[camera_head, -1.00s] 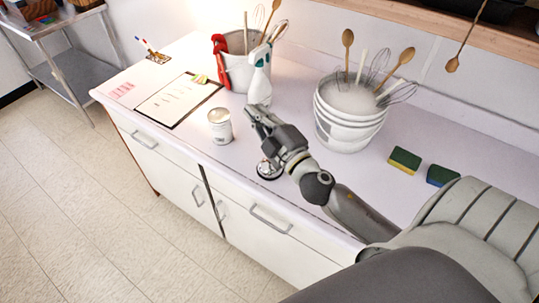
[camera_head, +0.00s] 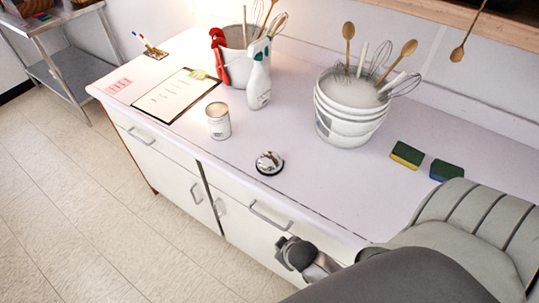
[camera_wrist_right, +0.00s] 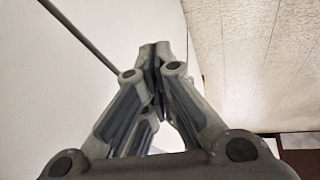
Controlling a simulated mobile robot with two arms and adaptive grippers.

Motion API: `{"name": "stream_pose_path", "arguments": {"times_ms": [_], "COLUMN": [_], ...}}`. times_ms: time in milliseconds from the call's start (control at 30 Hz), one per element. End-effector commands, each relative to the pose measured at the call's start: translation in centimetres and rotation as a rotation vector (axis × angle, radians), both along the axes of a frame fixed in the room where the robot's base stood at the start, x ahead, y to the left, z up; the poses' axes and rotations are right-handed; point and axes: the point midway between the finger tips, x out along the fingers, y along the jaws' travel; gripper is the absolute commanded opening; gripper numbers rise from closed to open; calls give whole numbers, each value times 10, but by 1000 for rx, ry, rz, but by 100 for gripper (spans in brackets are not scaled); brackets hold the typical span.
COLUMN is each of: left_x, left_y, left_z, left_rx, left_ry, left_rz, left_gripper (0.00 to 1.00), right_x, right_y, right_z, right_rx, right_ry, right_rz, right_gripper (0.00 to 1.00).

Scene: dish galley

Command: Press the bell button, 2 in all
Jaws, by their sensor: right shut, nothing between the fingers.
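The bell (camera_head: 269,162) is a silver dome with a button on top and a dark base. It stands on the white counter (camera_head: 225,166), near the front edge, with nothing touching it. My right gripper (camera_wrist_right: 155,52) is shut and empty in the right wrist view. A white surface fills the left of that view and the floor shows at right. In the head view my right arm is in front of the cabinet, below the counter edge and apart from the bell; its fingers cannot be made out there. My left gripper is not in view.
A can (camera_head: 218,121) stands left of the bell. Behind are a spray bottle (camera_head: 259,78), a utensil bucket (camera_head: 237,66) and a stack of white buckets (camera_head: 345,125) with whisks and spoons. A clipboard (camera_head: 170,97) lies at left, sponges (camera_head: 406,155) at right. The counter around the bell is clear.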

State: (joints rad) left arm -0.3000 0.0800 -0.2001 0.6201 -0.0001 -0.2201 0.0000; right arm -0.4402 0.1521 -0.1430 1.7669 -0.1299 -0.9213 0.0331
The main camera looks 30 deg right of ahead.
Motion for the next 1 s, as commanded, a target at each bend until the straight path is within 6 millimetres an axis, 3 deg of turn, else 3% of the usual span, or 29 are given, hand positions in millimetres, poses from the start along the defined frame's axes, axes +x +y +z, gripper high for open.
{"name": "stream_pose_path", "arguments": {"times_ms": [33,200,400,500,700,833,1000], "left_x": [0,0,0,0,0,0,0], "left_y": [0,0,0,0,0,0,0], "left_z": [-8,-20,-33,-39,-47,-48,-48], "left_rx": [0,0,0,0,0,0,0], "left_ry": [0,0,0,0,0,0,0], "left_rz": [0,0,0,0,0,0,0], "left_gripper": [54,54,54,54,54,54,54], "right_x": [-11,-56,-129,-167,-223,-238,-242], "right_y": [2,8,13,13,12,10,9], "right_z": [-35,-125,-212,-243,-277,-284,-285], "right_rx": [9,45,82,94,107,107,107], "right_ry": [33,118,216,257,313,323,324], "right_rz": [4,12,6,-1,-13,-13,-14], "right_gripper": [0,0,0,0,0,0,0]}}
